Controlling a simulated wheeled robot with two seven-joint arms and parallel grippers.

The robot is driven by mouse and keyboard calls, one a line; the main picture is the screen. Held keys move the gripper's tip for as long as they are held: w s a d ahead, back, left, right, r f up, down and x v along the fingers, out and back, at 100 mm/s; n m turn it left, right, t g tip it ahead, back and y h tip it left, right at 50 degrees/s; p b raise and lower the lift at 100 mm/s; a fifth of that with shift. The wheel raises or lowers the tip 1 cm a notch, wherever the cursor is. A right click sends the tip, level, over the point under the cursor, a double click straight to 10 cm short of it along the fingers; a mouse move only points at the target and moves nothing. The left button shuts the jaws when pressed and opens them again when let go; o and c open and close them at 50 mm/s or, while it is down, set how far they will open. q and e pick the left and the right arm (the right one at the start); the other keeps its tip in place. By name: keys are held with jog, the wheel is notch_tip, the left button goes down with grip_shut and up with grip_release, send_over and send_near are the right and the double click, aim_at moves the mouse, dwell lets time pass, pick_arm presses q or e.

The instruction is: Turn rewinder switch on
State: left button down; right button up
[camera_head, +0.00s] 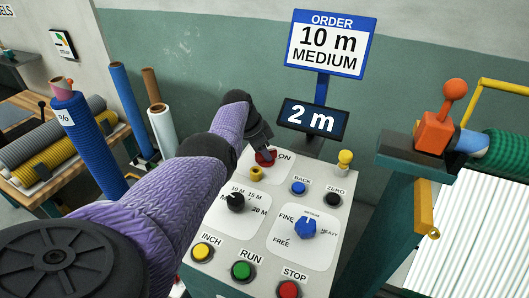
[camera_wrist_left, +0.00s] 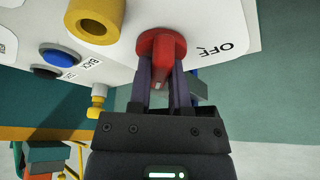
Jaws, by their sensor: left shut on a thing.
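The rewinder switch is a red rotary knob (camera_head: 266,157) at the top of the white control panel (camera_head: 223,221), with "ON" printed to its right. In the left wrist view the red switch (camera_wrist_left: 161,62) sits between the two fingers of my left gripper (camera_wrist_left: 163,90), which are shut on its handle. "OFF" is printed beside it in that view. In the head view my left gripper (camera_head: 268,148) comes down on the switch from above and partly hides it. My right gripper is not in view.
A yellow ring (camera_head: 256,173) sits just below the switch. The panel also carries a blue BACK button (camera_head: 298,188), a black dial (camera_head: 236,202), a blue dial (camera_head: 305,227) and a green RUN button (camera_head: 241,271). A "2 m" display (camera_head: 312,119) stands behind. Net rolls (camera_head: 83,139) stand left.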

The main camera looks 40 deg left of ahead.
pick_arm(q)
jog(key=c, duration=0.6)
grip_release()
jog(key=shift+o, duration=0.2)
jog(key=shift+r, duration=0.1)
jog(key=p+v, duration=0.6)
jog(key=v, duration=0.3)
jog(key=shift+s+r+p, duration=0.2)
jog(key=shift+r+p, duration=0.1)
jog(key=shift+a, duration=0.15)
